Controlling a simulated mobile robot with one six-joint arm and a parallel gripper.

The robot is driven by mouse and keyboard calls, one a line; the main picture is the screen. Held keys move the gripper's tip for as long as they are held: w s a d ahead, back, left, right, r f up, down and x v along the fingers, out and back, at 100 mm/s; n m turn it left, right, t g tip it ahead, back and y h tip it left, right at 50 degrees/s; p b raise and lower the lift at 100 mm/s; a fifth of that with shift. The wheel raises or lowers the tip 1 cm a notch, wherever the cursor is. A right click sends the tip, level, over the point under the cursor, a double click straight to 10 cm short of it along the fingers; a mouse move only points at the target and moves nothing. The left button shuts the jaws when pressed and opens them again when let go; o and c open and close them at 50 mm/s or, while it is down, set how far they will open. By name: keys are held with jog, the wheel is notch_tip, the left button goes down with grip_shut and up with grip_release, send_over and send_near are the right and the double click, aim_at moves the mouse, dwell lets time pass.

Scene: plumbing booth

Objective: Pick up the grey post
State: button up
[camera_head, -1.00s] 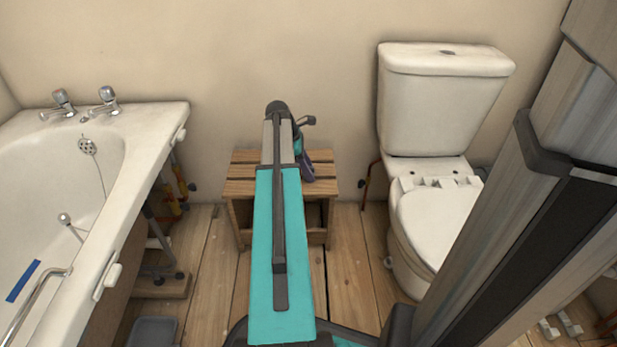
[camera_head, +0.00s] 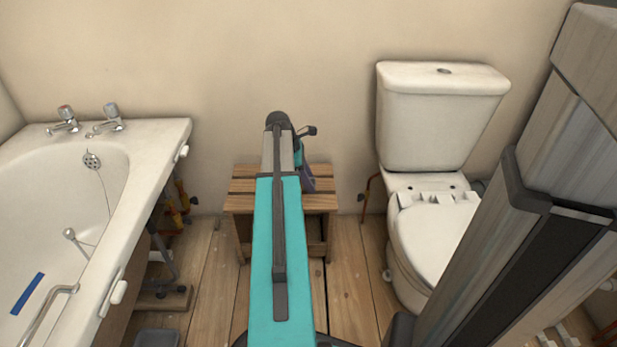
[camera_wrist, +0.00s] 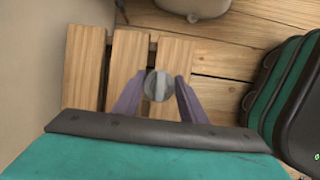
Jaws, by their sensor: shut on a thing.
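The grey post shows in the wrist view as a round grey end (camera_wrist: 158,86) with a paler bar across it. The two purple fingers of my gripper (camera_wrist: 157,92) stand on either side of it, closed on it. Behind it are the slats of a small wooden stool (camera_wrist: 84,80). In the head view my arm hides the post, and only a bit of a purple finger shows by the stool (camera_head: 321,201). I cannot tell whether the post touches the stool top.
A white bath (camera_head: 150,165) with two taps stands at left. A white toilet (camera_head: 440,120) stands at right, close to the stool. The wall is right behind the stool. Bare floorboards (camera_head: 345,290) lie in front of it.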

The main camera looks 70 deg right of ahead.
jog(key=s+a+r+p, duration=0.1)
jog(key=s+a+p, duration=0.3)
jog(key=a, duration=0.8)
jog(key=shift+s+a+r+p, duration=0.15)
jog(key=shift+s+a+p, duration=0.2)
jog(key=shift+s, duration=0.55)
jog(key=w+a+r+n+p, duration=0.1)
jog(key=w+a+r+p, duration=0.5)
jog(key=w+r+p, duration=0.35)
jog(key=w+a+r+n+h+p, duration=0.1)
jog(key=w+a+r+p, duration=0.45)
jog(key=w+r, duration=0.55)
jog(key=w+a+r+n+p, duration=0.1)
jog(key=w+a+r+p, duration=0.4)
jog(key=w+r+p, duration=0.55)
jog(key=w+a+r+n+p, duration=0.1)
jog(key=w+a+r+p, duration=0.4)
jog(key=a+r, duration=0.4)
jog(key=w+a+r+n+t+p, duration=0.1)
jog(key=w+a+r+p, duration=0.5)
jog(key=a, duration=0.9)
jog(key=w+a+r+n+h+p, duration=0.1)
jog(key=w+a+r+p, duration=0.5)
jog(key=a+r+p, duration=0.3)
jog(key=a+r, duration=0.3)
jog(key=r, duration=0.1)
jog(key=shift+w+a+n, duration=0.15)
jog(key=shift+n, duration=0.15)
jog(key=shift+r+t, duration=0.1)
jog(key=shift+t, duration=0.2)
